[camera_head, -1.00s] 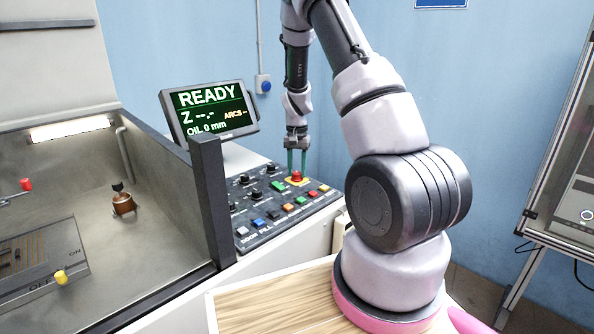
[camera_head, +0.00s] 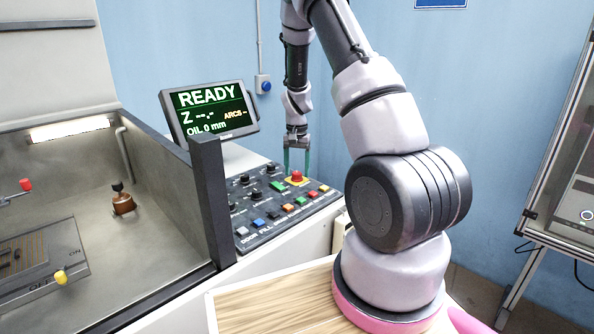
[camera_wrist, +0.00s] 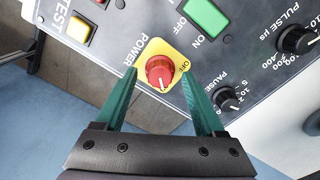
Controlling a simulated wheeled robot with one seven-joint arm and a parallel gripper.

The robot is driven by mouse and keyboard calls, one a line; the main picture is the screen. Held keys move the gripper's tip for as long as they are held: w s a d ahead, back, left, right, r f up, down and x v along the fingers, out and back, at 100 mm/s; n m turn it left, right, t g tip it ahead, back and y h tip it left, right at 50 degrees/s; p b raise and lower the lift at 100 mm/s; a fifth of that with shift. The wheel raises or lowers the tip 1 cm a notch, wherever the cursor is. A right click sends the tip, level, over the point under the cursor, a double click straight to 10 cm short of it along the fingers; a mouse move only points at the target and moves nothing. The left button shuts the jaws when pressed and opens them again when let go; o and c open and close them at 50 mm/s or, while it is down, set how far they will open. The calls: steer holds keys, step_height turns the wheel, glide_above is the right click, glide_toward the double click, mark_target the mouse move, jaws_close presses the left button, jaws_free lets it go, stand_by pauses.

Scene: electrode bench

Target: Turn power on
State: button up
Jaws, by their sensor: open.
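The power control is a red knob (camera_wrist: 159,71) on a yellow plate (camera_wrist: 178,52) marked POWER and OFF in the wrist view. In the head view the red knob (camera_head: 297,176) sits near the back right of the control panel (camera_head: 262,241). My gripper (camera_wrist: 163,78) is open, its two green fingers on either side of the knob in the wrist view. In the head view my gripper (camera_head: 297,173) points down at the knob. I cannot tell whether the fingers touch it. The screen (camera_head: 210,110) reads READY, Z --.-, OIL 0 mm.
A green button (camera_wrist: 206,18) with ON and OFF marks and a black pause knob (camera_wrist: 227,98) lie close to the fingers. A yellow button (camera_wrist: 79,29) marked TEST is at upper left. The machine's tank wall (camera_head: 208,200) stands left of the panel.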

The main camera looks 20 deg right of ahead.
mark_target(297, 173)
step_height(297, 173, up, 10)
steer(key=shift+r, duration=0.25)
stand_by(0.5)
